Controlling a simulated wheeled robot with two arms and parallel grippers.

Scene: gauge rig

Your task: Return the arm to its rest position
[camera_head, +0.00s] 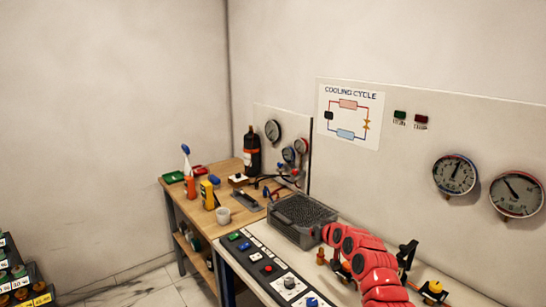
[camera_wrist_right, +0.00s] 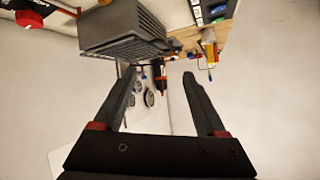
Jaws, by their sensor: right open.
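My right arm (camera_head: 372,268), red and segmented, reaches in from the lower right of the head view, over the white control bench and beside the grey finned box (camera_head: 301,220). I cannot clearly make out its fingers there. In the right wrist view my right gripper (camera_wrist_right: 159,72) is open, its two dark fingers spread with nothing held between them. The grey finned box (camera_wrist_right: 122,30) shows at the upper left of that tilted view, near one finger. My left gripper is not in view.
A wooden bench (camera_head: 236,212) with a white cup (camera_head: 223,215), a dark bottle (camera_head: 252,151) and tools stands left of the control panel (camera_head: 268,268). Two large gauges (camera_head: 455,174) hang on the right backboard. Trays of small parts (camera_head: 22,280) sit at lower left.

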